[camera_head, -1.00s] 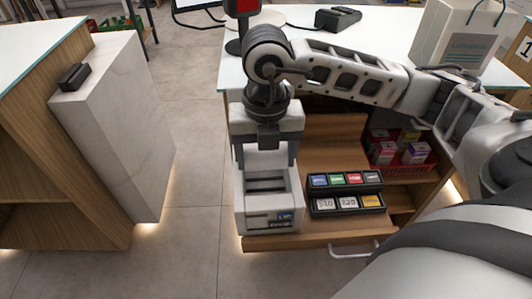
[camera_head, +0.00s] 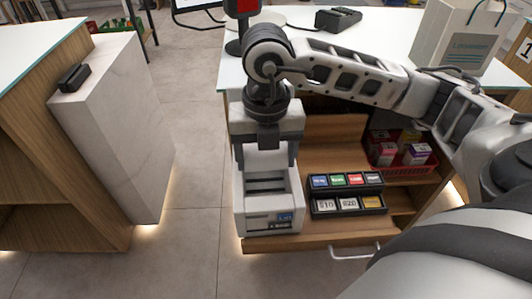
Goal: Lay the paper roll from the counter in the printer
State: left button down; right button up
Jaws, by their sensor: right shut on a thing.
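The printer (camera_head: 269,222) is a white box at the left end of the wooden shelf. Its top is open and shows a bay with dark slots. My right gripper (camera_head: 266,158) points down over the back of this bay. Its dark fingers are apart on either side of a white paper roll (camera_head: 266,161), which they grip. The roll is seen against the white printer, so its outline is hard to make out. I cannot tell whether it touches the bay. My left gripper is out of view.
A black tray of colored and priced packs (camera_head: 347,193) sits right of the printer. A red basket of boxes (camera_head: 403,153) is behind it. The white counter top (camera_head: 390,40) holds a paper bag (camera_head: 458,40) and a black device (camera_head: 338,19). A marble-sided counter (camera_head: 120,120) stands left.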

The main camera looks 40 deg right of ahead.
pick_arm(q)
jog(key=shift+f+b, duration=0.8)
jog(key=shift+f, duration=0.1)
pick_arm(e)
jog(key=shift+f, duration=0.9)
jog(key=shift+f+b, duration=0.4)
jog(key=shift+f, duration=0.05)
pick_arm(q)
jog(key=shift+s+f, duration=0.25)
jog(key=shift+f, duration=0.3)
pick_arm(e)
jog(key=o, duration=1.1)
jog(key=shift+r, duration=0.2)
pick_arm(q)
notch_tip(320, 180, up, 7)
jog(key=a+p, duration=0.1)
jog(key=p, duration=0.9)
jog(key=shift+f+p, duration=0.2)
jog(key=shift+p, duration=0.1)
pick_arm(e)
notch_tip(320, 180, up, 24)
jog(key=shift+f, duration=0.2)
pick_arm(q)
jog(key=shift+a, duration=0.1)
